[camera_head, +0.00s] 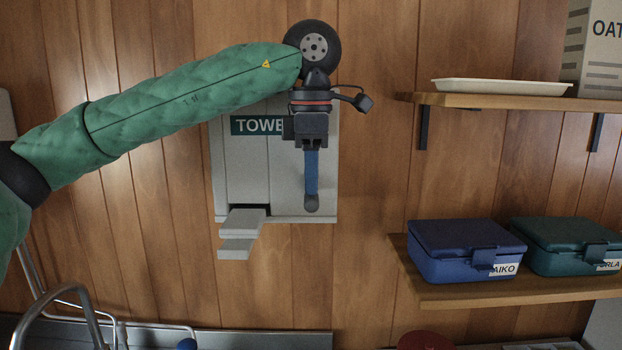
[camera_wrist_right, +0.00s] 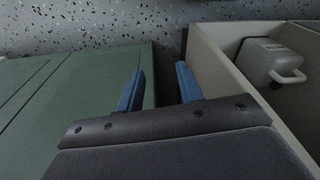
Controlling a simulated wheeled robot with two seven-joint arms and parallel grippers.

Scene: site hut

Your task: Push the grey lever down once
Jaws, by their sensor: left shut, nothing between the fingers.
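The towel dispenser (camera_head: 247,170) is a pale grey box on the wood wall with a dark label, partly readable as "TOWE". The grey lever (camera_head: 243,222) is a stepped tab jutting out at its lower left, under a dark slot. My left gripper (camera_head: 312,205) hangs in front of the dispenser's right part, fingers down and together, with nothing between them. Its tips are right of the lever and slightly higher in the picture, apart from it. The arm and wrist hide the dispenser's top and the label's end. My right gripper (camera_wrist_right: 160,82) shows only in the right wrist view, blue fingers apart and empty.
At right, a lower shelf (camera_head: 480,294) holds a blue box (camera_head: 450,255) and a green box (camera_head: 552,240). An upper shelf (camera_head: 500,101) holds a white tray (camera_head: 500,87) and a carton (camera_head: 597,55). In the right wrist view, a beige open bin (camera_wrist_right: 225,75) stands beside the right gripper.

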